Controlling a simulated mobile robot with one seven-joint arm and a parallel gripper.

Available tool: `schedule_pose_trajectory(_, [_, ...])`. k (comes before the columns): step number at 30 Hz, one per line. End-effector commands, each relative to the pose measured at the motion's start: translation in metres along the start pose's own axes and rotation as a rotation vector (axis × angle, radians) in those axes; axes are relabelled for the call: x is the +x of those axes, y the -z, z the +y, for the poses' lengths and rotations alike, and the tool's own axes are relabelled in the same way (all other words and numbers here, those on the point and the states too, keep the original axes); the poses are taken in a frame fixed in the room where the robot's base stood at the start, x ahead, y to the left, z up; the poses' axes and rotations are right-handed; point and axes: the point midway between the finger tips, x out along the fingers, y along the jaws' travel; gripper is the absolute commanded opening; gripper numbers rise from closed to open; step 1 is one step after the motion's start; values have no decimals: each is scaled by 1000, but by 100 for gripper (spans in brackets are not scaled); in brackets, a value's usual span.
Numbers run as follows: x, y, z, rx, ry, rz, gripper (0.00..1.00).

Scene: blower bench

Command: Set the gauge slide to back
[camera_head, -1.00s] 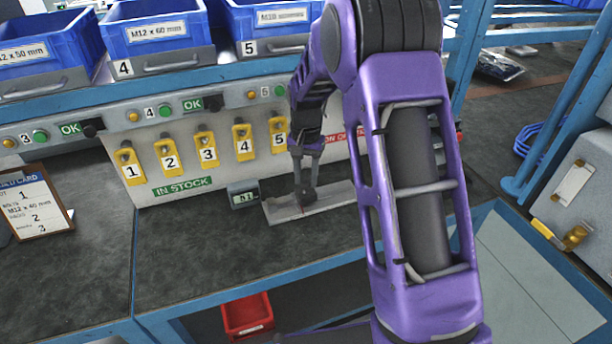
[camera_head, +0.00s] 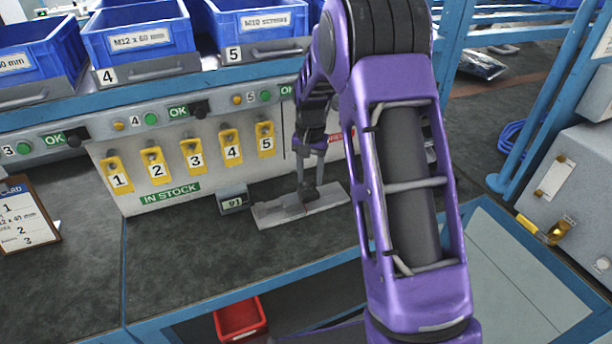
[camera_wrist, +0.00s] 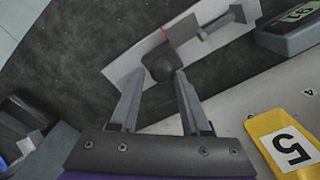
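The gauge is a light grey flat bar (camera_head: 275,213) on the bench with a dark slide knob (camera_wrist: 160,66) standing on it. A thin red line (camera_wrist: 165,32) crosses the bar near the knob in the wrist view. A small grey display box (camera_head: 233,202) stands at the bar's left end and seems to read 91; part of it also shows in the wrist view (camera_wrist: 290,32). My gripper (camera_head: 307,188) reaches down to the bar. In the wrist view my gripper's fingertips (camera_wrist: 159,72) sit on either side of the knob and seem to press on it.
A panel behind has yellow numbered tags (camera_head: 194,158) and a green IN STOCK label (camera_head: 170,194). Blue bins (camera_head: 140,38) stand on the shelf above. A red bin (camera_head: 240,318) lies below the bench. Bench in front of the bar is clear.

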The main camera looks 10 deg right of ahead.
Motion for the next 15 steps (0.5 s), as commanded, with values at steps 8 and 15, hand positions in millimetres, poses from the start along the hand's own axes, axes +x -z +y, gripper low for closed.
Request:
schedule_pose_trajectory(8, [0, 0, 0, 1, 0, -1, 69])
schedule_pose_trajectory(15, [-6, -1, -1, 1, 1, -1, 69])
